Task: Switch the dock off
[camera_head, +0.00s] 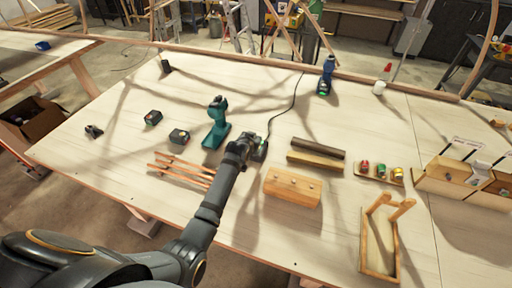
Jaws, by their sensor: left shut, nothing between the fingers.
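The dock (260,153) is a small dark block on the workbench with a black cable running from its back toward the far edge. A small green light shows on it. My left gripper (247,140) is shut and empty, right at the dock's left side and partly in front of it. I cannot tell whether the fingertips touch the dock. The dock's switch is hidden or too small to make out. My right gripper is not in view.
Thin laths (182,172) lie left of my arm. A wooden block (292,188), dark bars (316,153) and a wooden frame (380,240) lie right. A blue tool (326,78) stands behind.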

